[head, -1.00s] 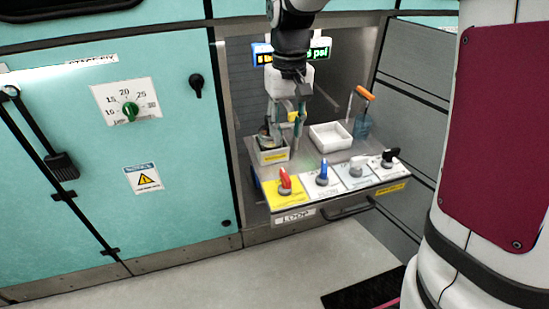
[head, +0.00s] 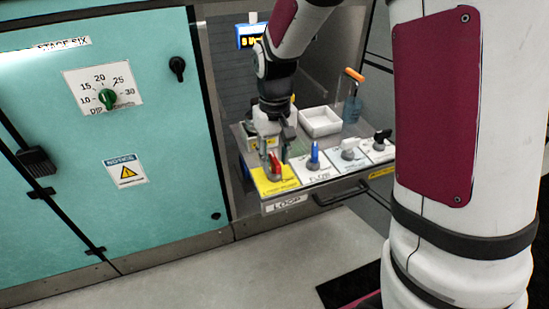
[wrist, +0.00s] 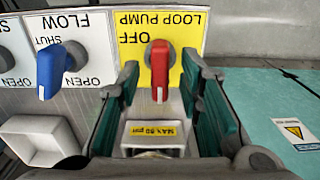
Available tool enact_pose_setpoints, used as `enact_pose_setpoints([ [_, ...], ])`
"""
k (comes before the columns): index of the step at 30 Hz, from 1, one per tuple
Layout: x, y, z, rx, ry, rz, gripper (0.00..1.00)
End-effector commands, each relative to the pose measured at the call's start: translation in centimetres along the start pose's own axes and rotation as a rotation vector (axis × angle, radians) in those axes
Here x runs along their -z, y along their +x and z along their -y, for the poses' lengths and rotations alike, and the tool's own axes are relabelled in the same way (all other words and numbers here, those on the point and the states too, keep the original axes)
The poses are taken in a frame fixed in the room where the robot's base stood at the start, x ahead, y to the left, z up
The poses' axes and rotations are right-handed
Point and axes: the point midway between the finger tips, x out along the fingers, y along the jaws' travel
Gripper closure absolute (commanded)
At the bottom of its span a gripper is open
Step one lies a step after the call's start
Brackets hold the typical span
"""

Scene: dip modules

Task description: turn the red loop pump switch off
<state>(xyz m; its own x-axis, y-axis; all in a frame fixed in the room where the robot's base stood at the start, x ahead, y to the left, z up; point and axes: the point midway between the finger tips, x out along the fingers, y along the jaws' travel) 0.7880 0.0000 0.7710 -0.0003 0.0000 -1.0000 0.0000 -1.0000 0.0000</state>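The red loop pump switch (head: 273,166) stands on a yellow plate (head: 283,185) at the left end of the panel row. In the wrist view the red switch (wrist: 160,70) has its handle pointing toward the picture's bottom. The yellow plate reads LOOP PUMP and OFF, upside down; OFF is at the switch's upper left. My gripper (head: 275,150) is over the switch, pointing down. In the wrist view its green-padded fingers (wrist: 160,76) are spread, one on each side of the switch, with gaps on both sides. It holds nothing.
A blue switch (head: 313,156), a white switch (head: 349,149) and a black switch (head: 381,138) stand to the right. Behind them are a white tray (head: 320,121) and an orange-handled tool (head: 353,75). A teal cabinet (head: 160,205) stands left.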

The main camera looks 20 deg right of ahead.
Motion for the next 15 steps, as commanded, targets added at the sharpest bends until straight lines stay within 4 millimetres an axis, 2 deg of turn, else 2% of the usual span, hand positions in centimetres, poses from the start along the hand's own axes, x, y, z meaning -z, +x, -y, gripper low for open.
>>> enact_pose_setpoints([
  [7, 0.0, 0.02, 0.0, 0.0, 0.0, 0.0, 0.67],
  [11, 0.0, 0.02, 0.0, 0.0, 0.0, 0.0, 0.96],
  [12, 0.0, 0.01, 0.0, 0.0, 0.0, 0.0, 1.0],
  [15, 0.0, 0.01, 0.0, 0.0, 0.0, 0.0, 1.0],
])
